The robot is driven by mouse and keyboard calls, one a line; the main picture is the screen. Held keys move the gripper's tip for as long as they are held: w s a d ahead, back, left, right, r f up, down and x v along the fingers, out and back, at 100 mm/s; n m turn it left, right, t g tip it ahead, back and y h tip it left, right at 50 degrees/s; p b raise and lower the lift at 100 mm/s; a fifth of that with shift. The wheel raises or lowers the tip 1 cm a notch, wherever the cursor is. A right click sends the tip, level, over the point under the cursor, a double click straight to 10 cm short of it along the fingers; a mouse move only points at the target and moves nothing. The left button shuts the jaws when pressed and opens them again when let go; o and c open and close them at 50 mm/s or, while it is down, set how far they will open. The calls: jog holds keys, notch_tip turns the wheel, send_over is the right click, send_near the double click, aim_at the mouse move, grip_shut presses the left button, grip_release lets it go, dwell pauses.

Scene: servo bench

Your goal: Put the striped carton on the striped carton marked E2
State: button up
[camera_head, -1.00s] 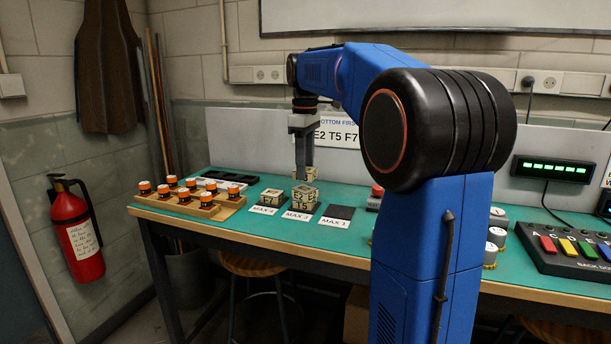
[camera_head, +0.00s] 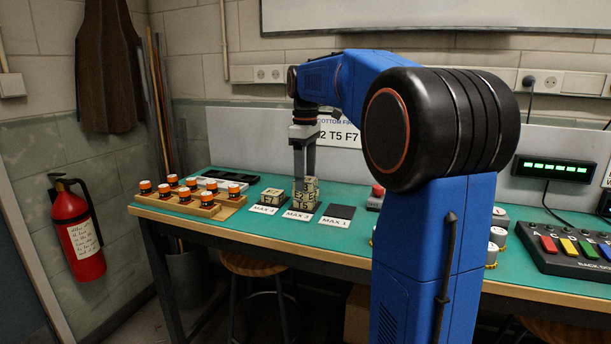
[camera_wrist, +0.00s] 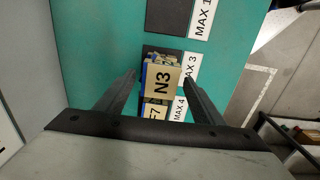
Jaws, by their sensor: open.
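My gripper (camera_head: 305,172) points down, open, over a stack of cartons (camera_head: 303,199) on the middle pad. The stack's near sides carry letters that look like E2 above T5. In the wrist view the top carton, marked N3 (camera_wrist: 161,85), lies between my open fingers (camera_wrist: 162,84) with gaps on both sides. Other carton sides with blue edges show just past it. Another carton (camera_head: 271,195) stands alone on the left pad; in the wrist view it reads F7 (camera_wrist: 153,113) and is partly hidden by the gripper.
Labels read MAX 4 (camera_head: 263,209), MAX 3 (camera_head: 299,215) and MAX 1 (camera_head: 334,222). The dark MAX 1 pad (camera_head: 341,211) is bare. A wooden tray (camera_head: 205,209) with several orange-capped jars is left. A red button (camera_head: 377,190) stands right.

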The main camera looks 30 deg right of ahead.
aim_at(306, 178)
notch_tip(306, 178, up, 12)
dwell(0.6)
jog(key=shift+r, duration=0.1)
